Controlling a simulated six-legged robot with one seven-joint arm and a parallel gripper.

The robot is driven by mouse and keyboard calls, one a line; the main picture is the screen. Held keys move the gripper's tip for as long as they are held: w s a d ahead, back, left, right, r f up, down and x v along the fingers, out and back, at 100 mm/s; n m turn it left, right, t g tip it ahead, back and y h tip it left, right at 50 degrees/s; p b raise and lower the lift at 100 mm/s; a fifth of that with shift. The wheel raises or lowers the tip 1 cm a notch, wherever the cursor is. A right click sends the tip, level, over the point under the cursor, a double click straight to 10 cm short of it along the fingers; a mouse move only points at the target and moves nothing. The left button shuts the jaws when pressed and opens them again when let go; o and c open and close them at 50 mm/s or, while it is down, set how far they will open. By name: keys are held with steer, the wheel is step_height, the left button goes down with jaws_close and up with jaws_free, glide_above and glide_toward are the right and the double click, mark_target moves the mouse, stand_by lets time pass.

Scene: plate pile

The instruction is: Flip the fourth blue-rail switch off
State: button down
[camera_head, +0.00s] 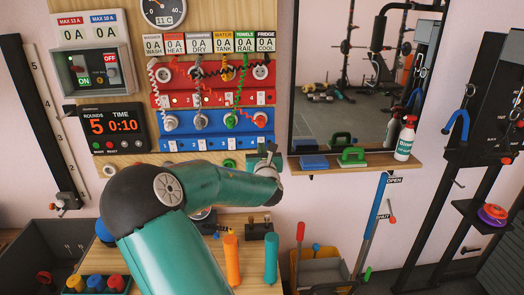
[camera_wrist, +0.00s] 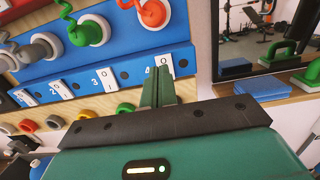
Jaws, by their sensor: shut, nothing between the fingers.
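The blue rail (camera_head: 215,131) runs across the wall board below the red rail; it also shows in the wrist view (camera_wrist: 125,64). A row of white switch plates marked 0 and 1 lies along its lower edge. The third plate (camera_wrist: 103,78) is in plain view in the wrist view. The fourth switch (camera_wrist: 163,60), at the right end, is partly hidden behind my fingertips, and I cannot tell its position. My gripper (camera_head: 268,150) is shut and empty, its tips at the fourth switch in the wrist view (camera_wrist: 162,72); whether they touch it is unclear.
Grey, green and red plugs (camera_wrist: 152,12) sit in the blue rail above the switches. The red rail (camera_head: 210,90) with cords is higher. A wooden shelf (camera_head: 350,163) with blue and green blocks and a bottle (camera_head: 405,140) stands to the right. Several coloured knobs line the board below.

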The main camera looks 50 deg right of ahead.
steer(key=r+v, duration=0.2)
steer(key=v, duration=0.8)
steer(key=shift+s+a+r, duration=0.1)
steer(key=shift+r, duration=0.05)
stand_by(0.3)
